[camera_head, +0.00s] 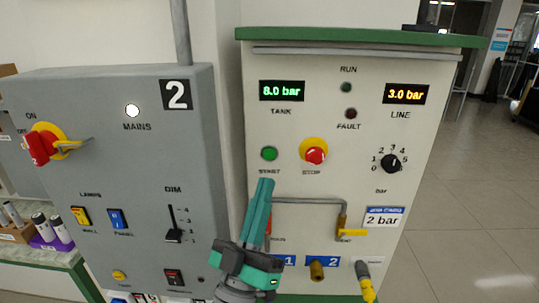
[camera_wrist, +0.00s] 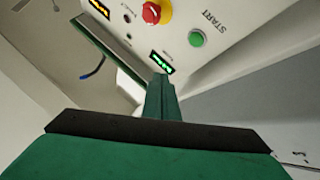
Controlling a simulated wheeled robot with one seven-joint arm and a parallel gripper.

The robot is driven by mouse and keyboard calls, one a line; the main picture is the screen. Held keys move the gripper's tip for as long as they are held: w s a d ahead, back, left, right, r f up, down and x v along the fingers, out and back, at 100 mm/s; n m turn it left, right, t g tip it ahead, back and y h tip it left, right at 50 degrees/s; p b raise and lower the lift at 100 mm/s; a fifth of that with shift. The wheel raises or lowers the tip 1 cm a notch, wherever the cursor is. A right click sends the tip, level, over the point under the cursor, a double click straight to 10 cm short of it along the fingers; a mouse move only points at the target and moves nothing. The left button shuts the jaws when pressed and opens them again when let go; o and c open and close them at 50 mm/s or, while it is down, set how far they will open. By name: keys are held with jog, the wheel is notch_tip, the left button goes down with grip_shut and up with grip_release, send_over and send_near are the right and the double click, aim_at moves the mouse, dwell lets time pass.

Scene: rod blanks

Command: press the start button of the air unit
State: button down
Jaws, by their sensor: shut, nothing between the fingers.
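The air unit (camera_head: 328,105) is a pale panel with a green top edge. Its green START button (camera_head: 269,153) is left of the red STOP knob (camera_head: 314,155) on a yellow ring. In the wrist view the START button (camera_wrist: 197,38) is right of the STOP knob (camera_wrist: 151,13). My teal gripper (camera_head: 265,182) is shut and empty. In the head view its tips appear just below the START button, by its label, apart from the button in the picture. In the wrist view the shut fingers (camera_wrist: 160,80) point toward the TANK display (camera_wrist: 161,62). The gap to the panel is unclear.
The TANK display (camera_head: 282,91) reads 8.0 bar and the LINE display (camera_head: 404,94) 3.0 bar. A grey pipe (camera_head: 310,201) and a yellow-handled valve (camera_head: 350,232) are right of my gripper. A grey box (camera_head: 150,150) with switches stands left. Open floor lies right.

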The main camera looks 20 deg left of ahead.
jog(key=shift+w+a, duration=0.4)
jog(key=shift+w, duration=1)
jog(key=shift+w+a, duration=0.4)
jog(key=shift+w, duration=1.05)
jog(key=shift+w+a, duration=0.4)
jog(key=shift+w, duration=1)
jog(key=shift+w+a, duration=0.1)
jog(key=shift+w, duration=0.3)
jog(key=shift+w+a, duration=0.1)
jog(key=shift+w, duration=0.25)
jog(key=shift+s, duration=0.1)
jog(key=shift+s+d, duration=0.25)
jog(key=shift+s, duration=0.4)
jog(key=shift+s+d, duration=0.2)
jog(key=shift+s, duration=0.6)
jog(key=shift+s+d, duration=0.25)
jog(key=shift+s, duration=0.55)
jog(key=shift+s+d, duration=0.2)
jog(key=shift+s, duration=0.6)
